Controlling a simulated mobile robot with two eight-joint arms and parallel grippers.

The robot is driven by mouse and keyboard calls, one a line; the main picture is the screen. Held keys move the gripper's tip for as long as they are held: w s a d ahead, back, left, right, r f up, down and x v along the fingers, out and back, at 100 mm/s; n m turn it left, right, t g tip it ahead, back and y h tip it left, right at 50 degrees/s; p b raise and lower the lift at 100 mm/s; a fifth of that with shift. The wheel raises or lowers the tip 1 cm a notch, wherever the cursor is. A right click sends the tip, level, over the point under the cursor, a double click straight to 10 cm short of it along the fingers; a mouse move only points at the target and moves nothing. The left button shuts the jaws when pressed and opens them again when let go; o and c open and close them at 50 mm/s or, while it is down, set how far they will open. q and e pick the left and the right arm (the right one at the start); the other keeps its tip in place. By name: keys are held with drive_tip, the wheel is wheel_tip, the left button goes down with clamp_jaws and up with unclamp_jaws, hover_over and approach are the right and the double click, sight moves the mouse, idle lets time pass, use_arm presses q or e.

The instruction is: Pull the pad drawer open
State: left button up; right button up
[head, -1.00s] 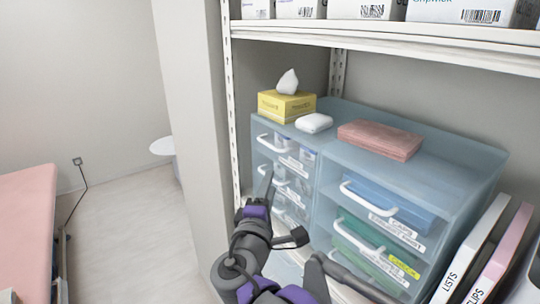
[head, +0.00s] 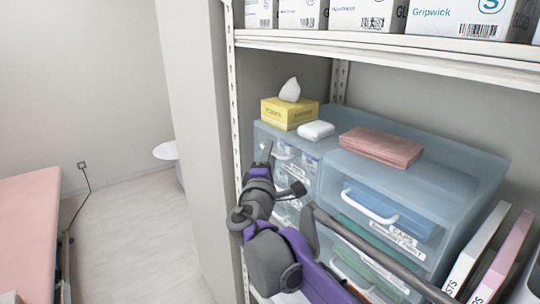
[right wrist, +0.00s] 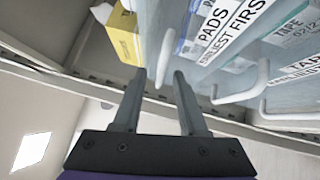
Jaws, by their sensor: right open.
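The pad drawer (head: 306,161) is the top left drawer of the translucent blue cabinet; it looks shut. Its label reading PADS (right wrist: 228,22) shows in the right wrist view. Its white handle (right wrist: 163,52) seems to be the pale strip just beyond and between my fingertips; contact cannot be told. In the head view my gripper hides much of the handle. My right gripper (head: 267,152) is open in front of this drawer; its two fingers (right wrist: 160,72) stand apart in the right wrist view. My left gripper is not in view.
A yellow tissue box (head: 288,113), a white packet (head: 316,130) and a pink stack (head: 381,147) lie on the cabinet top (head: 450,168). A shelf (head: 400,46) with boxes hangs above. A shelf post (head: 232,100) stands left. Binders (head: 475,250) stand right.

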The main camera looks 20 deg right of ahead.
clamp_jaws()
idle(1.4)
